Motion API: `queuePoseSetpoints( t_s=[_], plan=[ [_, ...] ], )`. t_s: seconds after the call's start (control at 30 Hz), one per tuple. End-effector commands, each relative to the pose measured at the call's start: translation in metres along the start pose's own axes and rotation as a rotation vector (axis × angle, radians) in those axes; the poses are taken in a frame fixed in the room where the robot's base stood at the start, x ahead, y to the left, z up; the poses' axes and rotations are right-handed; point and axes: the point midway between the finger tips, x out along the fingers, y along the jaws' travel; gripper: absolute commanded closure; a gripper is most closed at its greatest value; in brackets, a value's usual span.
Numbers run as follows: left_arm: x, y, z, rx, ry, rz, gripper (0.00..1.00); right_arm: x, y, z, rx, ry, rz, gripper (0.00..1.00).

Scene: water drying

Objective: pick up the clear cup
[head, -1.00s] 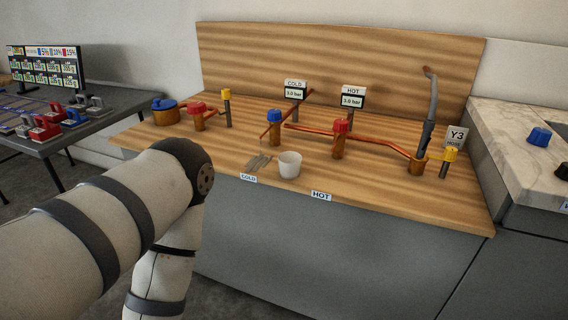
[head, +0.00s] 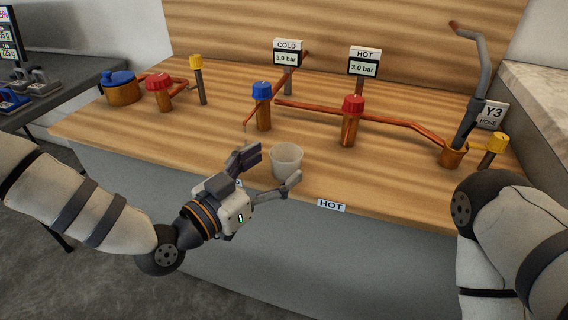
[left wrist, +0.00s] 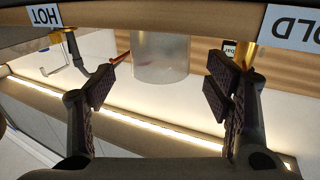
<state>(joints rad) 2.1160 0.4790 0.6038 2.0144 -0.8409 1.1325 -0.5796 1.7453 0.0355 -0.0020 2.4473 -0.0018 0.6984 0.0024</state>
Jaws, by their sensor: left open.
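The clear cup (head: 286,161) stands upright near the front edge of the wooden counter, between the COLD and HOT labels. It also shows in the left wrist view (left wrist: 160,58), at the top centre and ahead of the fingers. My left gripper (head: 272,171) is open at the counter's front edge, with its fingers pointing toward the cup. In the left wrist view the open fingers (left wrist: 163,88) lie to either side of the cup's outline, with gaps on both sides. My right arm shows at the right, but its gripper is out of view.
The wooden counter (head: 225,130) carries copper pipes, a blue-capped valve (head: 262,106), a red-capped valve (head: 350,120) and a grey hose (head: 474,100) behind the cup. A HOT label (head: 331,205) is on the front edge. Counter space right of the cup is clear.

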Motion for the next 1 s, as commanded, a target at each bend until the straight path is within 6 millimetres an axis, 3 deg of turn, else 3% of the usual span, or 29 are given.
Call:
queuePoseSetpoints(
  t_s=[0.2,0.47,0.6,0.67,1.0],
  plan=[
    [0.038,0.000,-0.002,-0.001,-0.001,0.000,0.28,0.001,0.000,0.000,0.000,-0.002,0.000,0.60],
    [0.043,0.000,-0.003,-0.002,-0.002,0.000,0.28,0.001,0.000,0.000,0.000,-0.002,0.000,0.60],
    [0.043,0.000,-0.003,-0.002,-0.002,0.000,0.60,0.001,0.000,0.000,0.000,-0.002,0.000,0.60],
    [0.043,0.000,-0.002,-0.001,-0.002,0.000,0.71,0.001,0.000,0.000,0.000,-0.002,0.000,0.60],
    [0.042,0.000,-0.004,-0.001,-0.001,0.000,0.71,0.001,0.000,0.000,0.000,-0.001,0.000,0.60]
  ],
)
